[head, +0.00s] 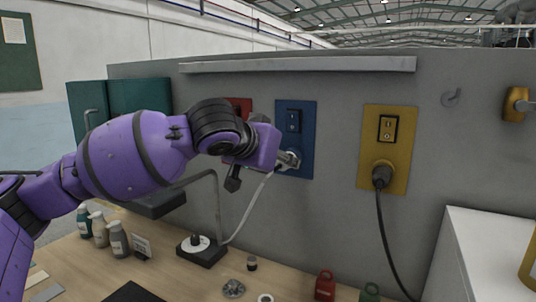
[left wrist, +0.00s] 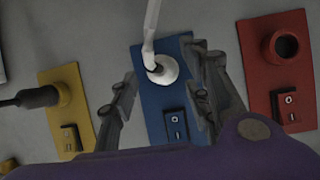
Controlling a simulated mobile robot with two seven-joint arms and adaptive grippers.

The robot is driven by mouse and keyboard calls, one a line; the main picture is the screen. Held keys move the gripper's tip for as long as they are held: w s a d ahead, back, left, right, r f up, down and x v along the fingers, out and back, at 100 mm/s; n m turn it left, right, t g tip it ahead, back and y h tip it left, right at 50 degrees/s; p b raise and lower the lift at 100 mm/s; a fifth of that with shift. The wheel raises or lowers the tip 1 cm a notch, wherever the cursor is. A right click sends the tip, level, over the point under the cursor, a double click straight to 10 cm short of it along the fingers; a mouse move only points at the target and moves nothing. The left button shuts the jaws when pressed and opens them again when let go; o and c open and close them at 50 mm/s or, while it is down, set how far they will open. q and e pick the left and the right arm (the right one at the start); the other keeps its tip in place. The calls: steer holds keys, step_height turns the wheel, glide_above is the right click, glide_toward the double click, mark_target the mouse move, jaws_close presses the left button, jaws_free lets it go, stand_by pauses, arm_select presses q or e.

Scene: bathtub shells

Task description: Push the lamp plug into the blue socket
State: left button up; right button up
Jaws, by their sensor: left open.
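The blue socket panel (head: 295,125) is on the grey wall in the head view, with a switch above its socket. In the left wrist view the blue panel (left wrist: 152,108) shows a round white lamp plug (left wrist: 168,70) at its socket, with a white cord leading up. The plug looks seated, but its depth is hard to judge. My left gripper (head: 289,160) is at the socket. In the left wrist view its fingers (left wrist: 165,85) are open, apart on either side of the plug. The desk lamp (head: 202,250) stands on the table below. My right gripper is not in view.
A yellow panel (head: 398,150) with a black plug (head: 382,175) and hanging cable is to the right. A red panel (left wrist: 278,50) with an empty socket neighbours the blue one. Bottles (head: 118,240) and small items stand on the table (head: 185,280).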

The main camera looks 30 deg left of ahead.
arm_select(q)
steer(key=v, duration=1)
steer(key=shift+s, duration=0.25)
steer(key=shift+r, duration=0.1)
